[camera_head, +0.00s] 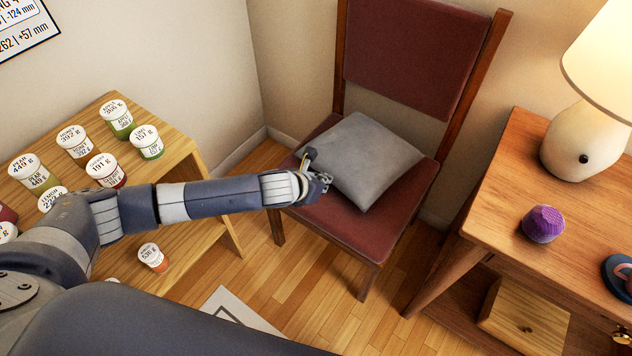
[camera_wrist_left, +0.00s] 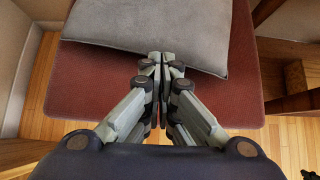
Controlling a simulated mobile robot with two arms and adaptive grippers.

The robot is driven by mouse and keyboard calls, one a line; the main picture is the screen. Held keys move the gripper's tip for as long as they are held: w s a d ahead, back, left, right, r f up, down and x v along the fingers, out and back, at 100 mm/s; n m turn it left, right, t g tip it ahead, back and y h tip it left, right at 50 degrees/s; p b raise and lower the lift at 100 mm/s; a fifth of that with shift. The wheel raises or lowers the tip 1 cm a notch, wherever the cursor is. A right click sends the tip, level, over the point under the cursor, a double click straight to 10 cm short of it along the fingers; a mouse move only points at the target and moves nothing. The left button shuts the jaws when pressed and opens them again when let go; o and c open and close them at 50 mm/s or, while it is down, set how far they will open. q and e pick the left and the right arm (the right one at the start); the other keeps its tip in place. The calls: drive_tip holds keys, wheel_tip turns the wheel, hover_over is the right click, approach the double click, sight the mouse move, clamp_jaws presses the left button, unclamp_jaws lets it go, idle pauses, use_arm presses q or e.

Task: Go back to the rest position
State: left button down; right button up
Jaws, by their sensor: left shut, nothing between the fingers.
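My left arm reaches in from the left in the head view, and its gripper (camera_head: 322,181) is over the front left part of the chair seat. In the left wrist view the same gripper (camera_wrist_left: 162,62) has its fingertips together with nothing between them. The tips show close to the front edge of a grey cushion (camera_head: 363,160), which lies on the red seat (camera_head: 345,235). I cannot tell whether they touch the cushion. The cushion also shows in the left wrist view (camera_wrist_left: 165,28). My right gripper is not in view.
A wooden shelf (camera_head: 185,152) with several labelled jars stands at the left, partly behind my arm. A wooden side table (camera_head: 500,180) at the right holds a lamp (camera_head: 575,150) and a purple object (camera_head: 543,224). Wooden floor (camera_head: 300,285) shows between them.

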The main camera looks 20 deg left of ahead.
use_arm(q)
drive_tip(key=shift+v, duration=1.95)
drive_tip(key=shift+f, duration=0.1)
